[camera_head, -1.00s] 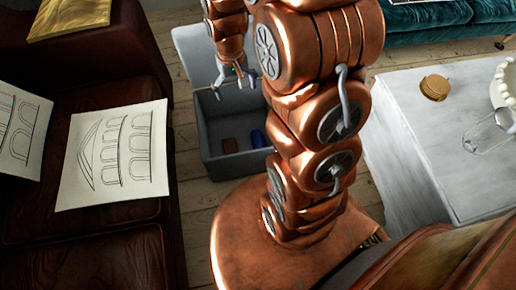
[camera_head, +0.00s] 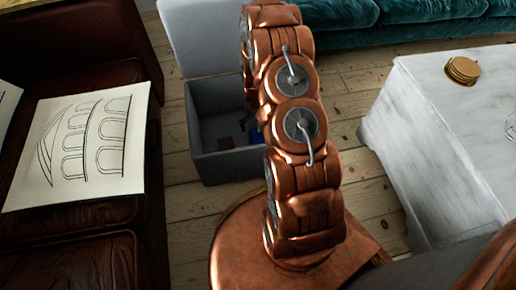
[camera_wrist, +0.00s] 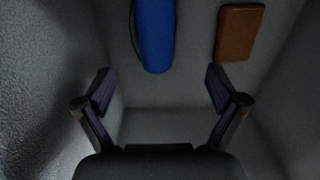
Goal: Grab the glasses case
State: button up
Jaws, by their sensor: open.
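The blue, rounded, elongated glasses case (camera_wrist: 154,35) lies on the floor of a grey bin (camera_head: 222,165). In the wrist view it is at the top, left of centre, and its upper end is cut off by the frame.
A brown, flat, wallet-like item (camera_wrist: 239,33) lies in the bin right of the case. Bin walls rise close on both sides. A leather sofa with a drawing (camera_head: 82,145) stands left, a marble table (camera_head: 430,125) right.

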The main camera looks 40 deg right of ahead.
send_over(258, 141)
jog(key=f, duration=0.3)
jog(key=f+b, duration=0.1)
jog(key=shift+w+d+f, duration=0.2)
jog(key=shift+w+f, duration=0.05)
jog(key=shift+f, duration=0.05)
jog(key=f+b, duration=0.1)
jog(key=f, duration=0.2)
jog(key=f+b, duration=0.2)
jog(key=f, duration=0.1)
jog(key=shift+s+a+f, duration=0.15)
jog(key=shift+s+f, duration=0.05)
jog(key=shift+f, duration=0.05)
jog(key=shift+w+f+b, duration=0.1)
jog(key=shift+f+b, duration=0.2)
jog(key=shift+f, duration=0.15)
jog(key=c, duration=1.3)
